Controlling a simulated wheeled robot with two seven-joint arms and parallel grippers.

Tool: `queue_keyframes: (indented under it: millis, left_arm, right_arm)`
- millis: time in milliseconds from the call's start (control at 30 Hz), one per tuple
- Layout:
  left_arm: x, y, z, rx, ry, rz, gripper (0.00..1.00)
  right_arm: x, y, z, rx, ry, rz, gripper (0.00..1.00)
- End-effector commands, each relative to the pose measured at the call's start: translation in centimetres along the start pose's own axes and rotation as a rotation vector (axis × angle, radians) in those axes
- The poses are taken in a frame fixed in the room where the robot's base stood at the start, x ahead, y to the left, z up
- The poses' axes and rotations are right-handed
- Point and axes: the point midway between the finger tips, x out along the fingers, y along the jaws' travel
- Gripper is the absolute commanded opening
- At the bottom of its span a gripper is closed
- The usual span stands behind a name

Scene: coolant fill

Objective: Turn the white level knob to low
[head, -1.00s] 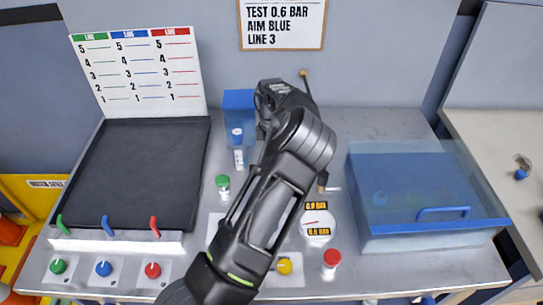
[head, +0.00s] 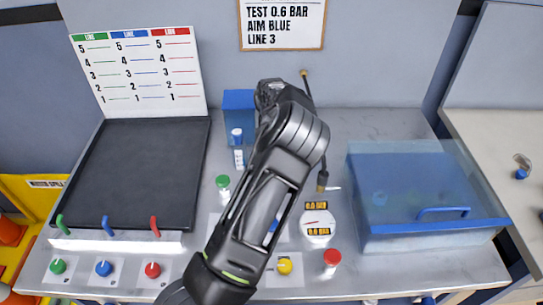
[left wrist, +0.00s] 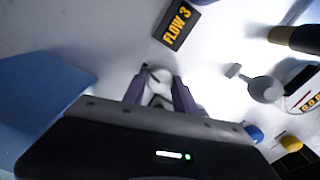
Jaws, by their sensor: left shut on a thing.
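My left arm comes up from the bottom of the head view, and its gripper is hidden behind the arm there. In the left wrist view my left gripper (left wrist: 161,88) has its two fingers closed around a small white knob (left wrist: 157,76). The fingers cover most of the knob, so its pointer and setting cannot be read. In the head view the arm hides the knob. A dark label reading FLOW 3 (left wrist: 177,25) is beyond the fingers. My right gripper is not in view.
A clear blue-lidded box (head: 415,200) fills the right side.

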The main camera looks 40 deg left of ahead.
Motion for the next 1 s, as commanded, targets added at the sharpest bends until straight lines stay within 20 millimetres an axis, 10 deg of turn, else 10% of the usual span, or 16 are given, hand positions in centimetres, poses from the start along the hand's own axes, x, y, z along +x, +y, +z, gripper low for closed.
queue_keyframes:
  millis: [867,900,1000]
  left_arm:
    - [-0.09,0.07,0.06,-0.239,-0.002,0.002,0.00]
    - [-0.09,0.06,0.06,-0.239,-0.002,0.002,0.36]
    - [-0.07,0.05,0.05,-0.239,-0.002,0.002,0.44]
  right_arm:
    - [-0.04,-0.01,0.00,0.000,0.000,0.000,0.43]
    - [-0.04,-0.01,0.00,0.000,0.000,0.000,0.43]
    - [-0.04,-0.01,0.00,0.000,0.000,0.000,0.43]
